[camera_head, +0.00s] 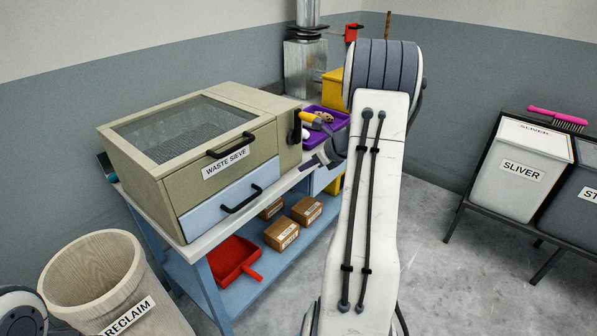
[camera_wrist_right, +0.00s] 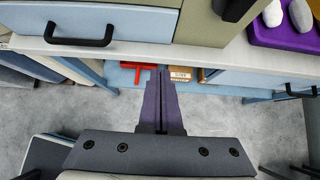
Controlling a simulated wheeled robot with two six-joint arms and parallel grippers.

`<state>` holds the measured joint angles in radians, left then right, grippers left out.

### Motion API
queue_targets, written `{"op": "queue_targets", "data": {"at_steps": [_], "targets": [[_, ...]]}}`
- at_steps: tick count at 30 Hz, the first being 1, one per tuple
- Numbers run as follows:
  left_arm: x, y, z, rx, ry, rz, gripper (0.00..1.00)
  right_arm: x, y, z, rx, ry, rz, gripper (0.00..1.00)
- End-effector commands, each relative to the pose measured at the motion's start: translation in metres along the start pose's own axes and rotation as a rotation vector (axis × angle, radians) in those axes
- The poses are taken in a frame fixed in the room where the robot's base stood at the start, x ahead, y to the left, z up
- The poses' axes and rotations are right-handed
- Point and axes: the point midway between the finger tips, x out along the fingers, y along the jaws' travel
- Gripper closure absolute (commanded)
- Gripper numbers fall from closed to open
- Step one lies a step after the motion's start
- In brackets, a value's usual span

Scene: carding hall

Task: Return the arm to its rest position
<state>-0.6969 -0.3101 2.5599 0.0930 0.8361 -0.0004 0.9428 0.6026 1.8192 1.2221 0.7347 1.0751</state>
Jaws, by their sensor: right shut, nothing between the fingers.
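My right arm rises through the middle of the camera_head view, in front of the blue bench. My right gripper (camera_head: 308,165) shows only in part beside the bench's right front edge, partly hidden by the arm. In the wrist view its two dark purple fingers (camera_wrist_right: 161,72) lie together, shut and empty, below the bench edge. A small rounded part of my left arm shows at the lower left corner of the camera_head view; its gripper is out of view.
The waste sieve (camera_head: 232,158) stands on the bench, both drawers closed. A purple tray (camera_head: 310,143) lies to its right. A red dustpan (camera_head: 234,262) and cardboard boxes (camera_head: 281,234) sit on the lower shelf. The reclaim bin (camera_head: 95,270) stands left, the sliver bin (camera_head: 522,170) right.

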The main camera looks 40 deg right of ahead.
Motion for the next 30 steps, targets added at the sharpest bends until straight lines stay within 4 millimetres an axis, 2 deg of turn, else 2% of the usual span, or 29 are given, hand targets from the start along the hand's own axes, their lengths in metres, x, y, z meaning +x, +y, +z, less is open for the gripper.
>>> {"op": "queue_targets", "data": {"at_steps": [3, 10, 12, 14, 17, 20, 22, 24, 26, 27, 30], "targets": [[0.000, 0.000, 0.000, 0.000, 0.000, 0.000, 1.00, -0.007, 0.000, 0.000, 0.001, 0.000, -0.002, 1.00], [0.000, 0.000, 0.000, 0.000, 0.000, 0.000, 1.00, -0.008, 0.001, 0.000, -0.002, 0.001, 0.000, 1.00], [0.000, 0.000, 0.000, 0.000, 0.000, 0.000, 1.00, -0.006, 0.007, 0.004, -0.026, 0.005, 0.012, 1.00], [0.000, 0.000, 0.000, 0.000, 0.000, 0.000, 1.00, -0.002, 0.022, 0.011, -0.079, 0.013, 0.039, 1.00], [0.000, 0.000, 0.000, 0.000, 0.000, 0.000, 1.00, 0.007, 0.069, 0.031, -0.251, 0.036, 0.119, 1.00], [0.000, 0.000, 0.000, 0.000, 0.000, 0.000, 1.00, 0.013, 0.140, 0.052, -0.515, 0.059, 0.240, 1.00], [0.000, 0.000, 0.000, 0.000, 0.000, 0.000, 1.00, 0.013, 0.194, 0.060, -0.727, 0.070, 0.335, 1.00], [0.000, 0.000, 0.000, 0.000, 0.000, 0.000, 1.00, 0.007, 0.248, 0.061, -0.947, 0.073, 0.432, 1.00], [0.000, 0.000, 0.000, 0.000, 0.000, 0.000, 1.00, -0.002, 0.293, 0.059, -1.147, 0.067, 0.517, 1.00], [0.000, 0.000, 0.000, 0.000, 0.000, 0.000, 1.00, -0.010, 0.323, 0.054, -1.287, 0.059, 0.577, 1.00], [0.000, 0.000, 0.000, 0.000, 0.000, 0.000, 1.00, -0.037, 0.391, 0.034, -1.654, 0.021, 0.730, 1.00]]}}
